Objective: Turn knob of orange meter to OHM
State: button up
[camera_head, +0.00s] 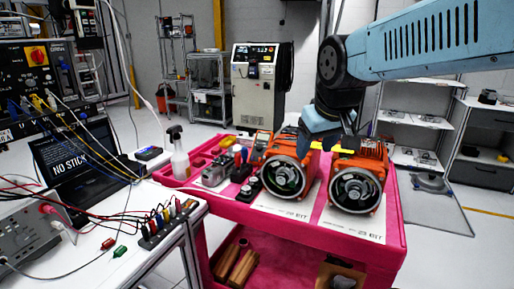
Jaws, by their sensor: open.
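An orange-edged handheld meter (261,141) with a pale screen stands toward the back of the pink cart, left of the two orange motor units. Its knob and markings are too small to make out, and its lower part is partly hidden by the left motor. My gripper (331,144) hangs from the blue arm above and between the two motors. Its yellow-tipped fingers are apart, with nothing seen between them. It is to the right of the meter and clear of it.
The left motor (286,177) and right motor (356,188) have round wheels facing front on the pink cart (392,240). A spray bottle (179,155) and small grey devices (216,172) stand at the cart's left. A cabled white bench (140,215) is at left.

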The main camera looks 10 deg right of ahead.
aim_at(258, 147)
jog(key=w+f+n+h, duration=0.1)
jog(key=w+f+n, duration=0.1)
jog(key=w, duration=1)
jog(key=w+f+n+h, duration=0.1)
jog(key=w+n, duration=0.3)
jog(key=w, duration=0.8)
jog(key=w+a+f+n+h, duration=0.1)
jog(key=w+f+n, duration=0.2)
jog(key=w, duration=0.9)
jog(key=shift+w+f, duration=0.15)
jog(key=shift+f, duration=0.35)
jog(key=w+a+f+n+t+h, duration=0.1)
jog(key=w+a+f+n, duration=0.25)
jog(key=w, duration=0.25)
jog(key=w+a+f+n, duration=0.2)
jog(key=w+f, duration=0.2)
jog(key=w, duration=0.2)
jog(key=x, duration=1.4)
jog(key=shift+w+d+r, duration=0.1)
jog(key=shift+w+d, duration=0.2)
